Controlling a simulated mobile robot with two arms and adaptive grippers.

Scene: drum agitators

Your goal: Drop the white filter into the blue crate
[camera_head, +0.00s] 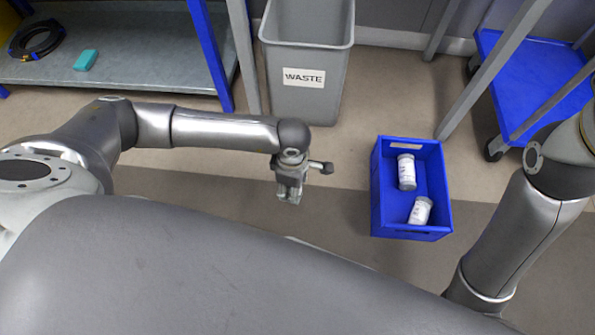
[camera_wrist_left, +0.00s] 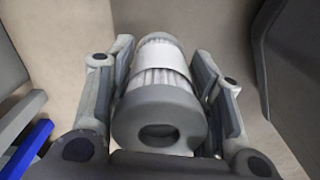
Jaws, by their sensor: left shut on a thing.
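My left gripper (camera_head: 289,192) is over the floor, to the left of the blue crate (camera_head: 376,205) and apart from it. In the left wrist view its fingers (camera_wrist_left: 160,100) are closed on both sides of the white filter (camera_wrist_left: 158,78), a pleated white cylinder with a pale band and grey end caps. One cap, with a dark opening, faces the wrist camera. In the head view the filter is mostly hidden by the gripper. The crate stands on the floor and holds two white labelled cylinders, one at the back (camera_head: 407,172) and one tilted at the front (camera_head: 420,211). My right gripper is out of view.
A grey bin (camera_head: 309,105) marked WASTE stands behind, left of the crate. A metal shelf (camera_head: 130,60) with a black coil (camera_head: 36,40) and teal block (camera_head: 85,60) is at the back left. A blue cart (camera_head: 535,75) is at the back right. Floor between gripper and crate is clear.

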